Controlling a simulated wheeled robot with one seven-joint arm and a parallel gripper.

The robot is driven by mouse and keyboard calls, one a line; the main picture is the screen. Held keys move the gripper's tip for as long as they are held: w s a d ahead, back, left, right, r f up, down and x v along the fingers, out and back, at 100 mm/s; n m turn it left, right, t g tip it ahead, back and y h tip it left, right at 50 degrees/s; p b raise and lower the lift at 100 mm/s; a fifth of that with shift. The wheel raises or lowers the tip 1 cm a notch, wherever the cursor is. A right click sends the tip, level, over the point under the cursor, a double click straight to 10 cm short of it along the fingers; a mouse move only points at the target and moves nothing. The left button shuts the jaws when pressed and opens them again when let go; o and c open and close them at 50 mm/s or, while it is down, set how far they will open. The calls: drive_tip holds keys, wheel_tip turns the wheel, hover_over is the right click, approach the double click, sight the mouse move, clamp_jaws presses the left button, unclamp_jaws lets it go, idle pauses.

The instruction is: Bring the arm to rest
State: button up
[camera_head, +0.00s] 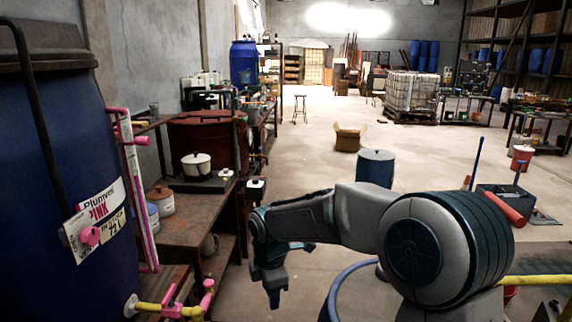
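My arm reaches in from the lower right, its elbow bent and its forearm stretched to the left over the aisle. My gripper (272,287) hangs pointing down at the arm's left end, just right of the brown workbench (192,222). It is apart from the bench, and nothing shows held in it. The fingers are dark and small, so I cannot tell whether they are open or shut.
A large blue vat (60,160) with pink and yellow pipes stands close on the left. A white pot (197,165) sits on the bench. A blue drum (375,168) and a cardboard box (348,138) stand ahead. The floor around the box is mostly clear.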

drive_tip(key=s+d+r+m+p, duration=0.2)
drive_tip(key=s+d+r+m, duration=0.2)
drive_tip(key=s+d+m, duration=0.5)
drive_tip(key=s+d+r+m+t+p, duration=0.1)
drive_tip(key=s+d+r+m, duration=0.3)
drive_tip(key=s+d+m, duration=0.5)
drive_tip(key=shift+s+d+r+m+p, duration=0.2)
drive_tip(key=shift+s+d+m+p, duration=0.2)
drive_tip(key=shift+s+m, duration=1.8)
